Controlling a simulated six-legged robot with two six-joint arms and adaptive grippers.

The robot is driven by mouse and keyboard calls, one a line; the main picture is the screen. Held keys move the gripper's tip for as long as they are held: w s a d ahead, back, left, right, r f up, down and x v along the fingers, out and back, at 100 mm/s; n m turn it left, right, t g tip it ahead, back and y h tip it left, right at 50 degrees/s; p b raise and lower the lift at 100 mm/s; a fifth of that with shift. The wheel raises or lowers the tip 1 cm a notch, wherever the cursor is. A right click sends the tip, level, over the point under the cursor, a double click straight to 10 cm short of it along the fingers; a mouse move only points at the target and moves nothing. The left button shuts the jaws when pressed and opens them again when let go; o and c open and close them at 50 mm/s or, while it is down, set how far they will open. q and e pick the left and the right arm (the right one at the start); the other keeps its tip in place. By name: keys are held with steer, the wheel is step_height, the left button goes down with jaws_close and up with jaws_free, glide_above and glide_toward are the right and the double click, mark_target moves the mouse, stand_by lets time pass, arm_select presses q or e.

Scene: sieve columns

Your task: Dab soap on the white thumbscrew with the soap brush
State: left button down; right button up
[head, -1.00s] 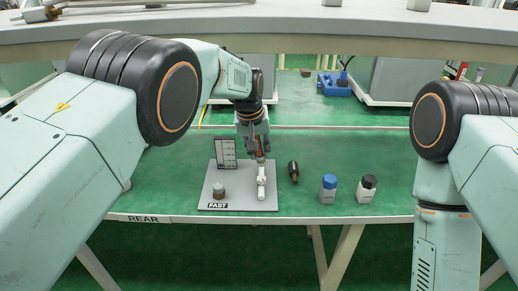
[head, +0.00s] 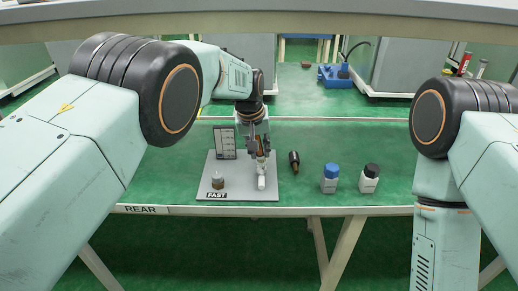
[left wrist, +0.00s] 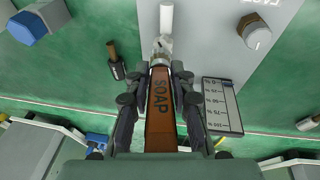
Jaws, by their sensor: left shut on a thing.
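My left gripper (head: 260,148) is shut on the soap brush, whose brown handle marked SOAP (left wrist: 161,100) shows between the fingers in the left wrist view. The brush's far end, with a pale metal collar (left wrist: 160,58), points at a white fitting (left wrist: 165,18) on the grey plate. The same white fitting shows in the head view (head: 261,182), just below the gripper. The white thumbscrew seems to be part of this fitting; I cannot make out its outline. The brush tip overlaps it; I cannot tell whether they touch. My right gripper is out of view.
To the right on the green table are a dark bottle-like item (head: 294,161), a blue-capped bottle (head: 330,178) and a black-capped bottle (head: 369,179).

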arm_select(q)
steer(key=shift+f+b, duration=0.3)
steer(key=shift+f, duration=0.4)
stand_by(1.1)
steer(key=shift+r, duration=0.1)
steer(key=shift+r+p, duration=3.05)
steer(key=shift+r, duration=0.45)
steer(key=shift+f, duration=0.1)
